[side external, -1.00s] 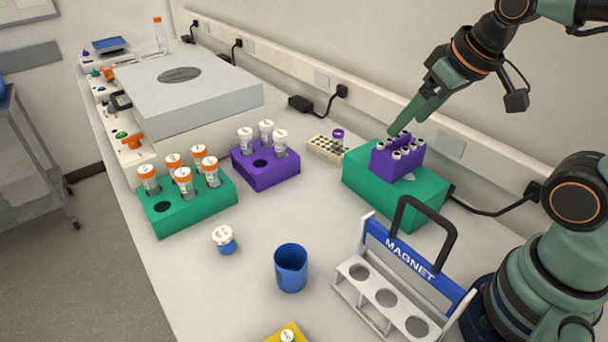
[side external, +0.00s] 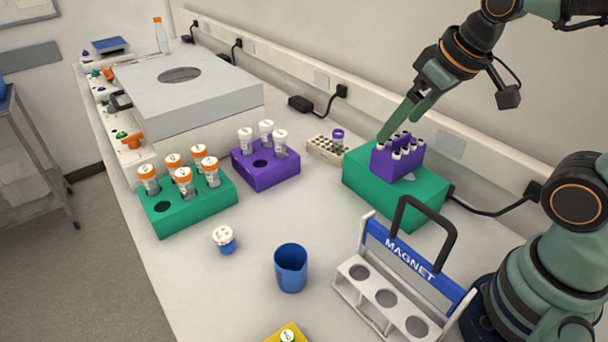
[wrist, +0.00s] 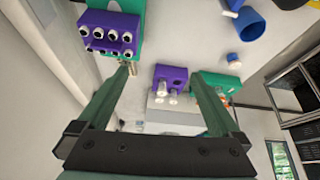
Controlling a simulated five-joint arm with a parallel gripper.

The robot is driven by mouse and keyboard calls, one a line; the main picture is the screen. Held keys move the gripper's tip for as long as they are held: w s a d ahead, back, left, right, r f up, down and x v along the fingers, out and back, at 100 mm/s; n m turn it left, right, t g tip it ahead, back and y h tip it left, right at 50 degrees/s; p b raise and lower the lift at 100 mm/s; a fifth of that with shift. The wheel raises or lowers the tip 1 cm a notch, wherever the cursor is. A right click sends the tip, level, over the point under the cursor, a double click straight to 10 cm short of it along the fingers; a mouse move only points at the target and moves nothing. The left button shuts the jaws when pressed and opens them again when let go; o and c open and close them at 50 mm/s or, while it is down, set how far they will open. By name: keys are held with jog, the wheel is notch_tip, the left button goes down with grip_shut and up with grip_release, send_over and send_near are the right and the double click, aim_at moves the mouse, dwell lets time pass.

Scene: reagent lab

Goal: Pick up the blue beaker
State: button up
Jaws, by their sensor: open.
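The blue beaker (side external: 291,268) stands upright and open-topped on the bench, in the front middle of the side view. It also shows at the top of the wrist view (wrist: 250,22), right of centre. My gripper (side external: 398,122) is open and empty. It is above the purple tube rack (side external: 398,158) on the green block, well behind and to the right of the beaker and higher than it. In the wrist view my gripper's two fingers (wrist: 165,100) are spread wide with nothing between them in their grip.
The magnet rack (side external: 388,290) with its black handle stands right of the beaker. A small white-capped blue jar (side external: 225,240) is to its left. A green rack (side external: 190,208) and a purple rack (side external: 264,170) hold tubes behind. Bare bench surrounds the beaker.

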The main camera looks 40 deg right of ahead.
jog(key=w+a+f+n+g, duration=0.2)
jog(key=w+a+f+n, duration=0.15)
jog(key=a+n, duration=0.45)
jog(key=n+g, duration=0.3)
jog(key=n, duration=0.2)
send_near(294, 251)
jog(key=s+a, duration=0.2)
jog(key=s, duration=0.1)
jog(key=f, duration=0.5)
jog(key=shift+w+f, duration=0.3)
jog(key=shift+f, duration=0.05)
jog(key=shift+w+f, duration=0.2)
jog(key=shift+f, duration=1.45)
jog(key=shift+w+f, duration=0.25)
jog(key=shift+f, duration=1.4)
jog(key=c, duration=1.3)
jog(key=shift+r, duration=0.15)
